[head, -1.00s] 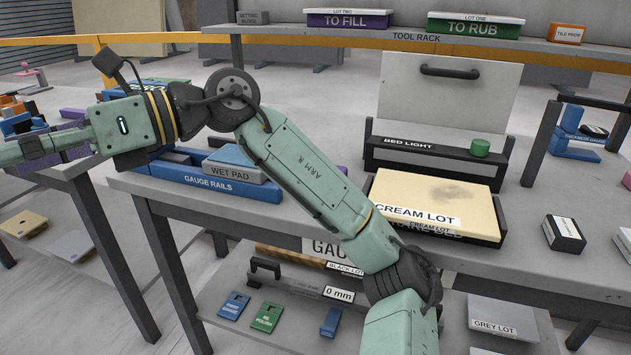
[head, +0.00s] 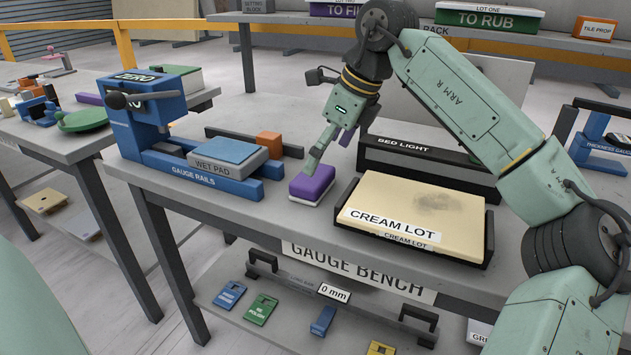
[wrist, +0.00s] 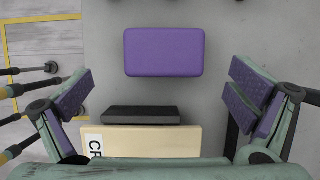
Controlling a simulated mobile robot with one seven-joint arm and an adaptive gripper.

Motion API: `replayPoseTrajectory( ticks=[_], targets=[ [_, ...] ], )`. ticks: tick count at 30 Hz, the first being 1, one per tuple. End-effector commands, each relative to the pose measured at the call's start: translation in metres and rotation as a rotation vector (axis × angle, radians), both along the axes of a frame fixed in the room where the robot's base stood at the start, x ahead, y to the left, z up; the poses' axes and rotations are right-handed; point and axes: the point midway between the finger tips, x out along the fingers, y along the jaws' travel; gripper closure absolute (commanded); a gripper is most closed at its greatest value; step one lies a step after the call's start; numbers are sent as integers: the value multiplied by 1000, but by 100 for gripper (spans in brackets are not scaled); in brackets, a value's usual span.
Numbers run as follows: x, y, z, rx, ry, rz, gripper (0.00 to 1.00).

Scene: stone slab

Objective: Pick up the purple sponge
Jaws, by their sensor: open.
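The purple sponge (head: 311,183) has a purple top and a pale underside. It lies on the grey bench between the blue gauge rails and the cream slab. My gripper (head: 333,141) is above and just behind the sponge in the head view, pointing down. In the wrist view the sponge (wrist: 164,52) lies ahead of the two wide-apart fingers, towards the top of the picture and roughly centred between them. The fingers (wrist: 158,108) have purple pads, are open and hold nothing. No contact with the sponge shows.
The cream slab (head: 415,200) sits in a dark tray to the right of the sponge, with the bed light (head: 410,150) behind. The wet pad (head: 228,160), gauge rails (head: 190,176) and an orange block (head: 269,145) stand to the left. Bare bench lies in front of the sponge.

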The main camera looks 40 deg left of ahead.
Motion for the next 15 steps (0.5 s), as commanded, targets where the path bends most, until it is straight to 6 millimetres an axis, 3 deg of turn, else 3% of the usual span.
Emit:
replayPoseTrajectory(
  ticks=[8, 15],
  targets=[
    [-2, 11, -23, 1, 3, 2, 0],
    [-2, 26, -55, 1, 3, 3, 0]
  ],
)
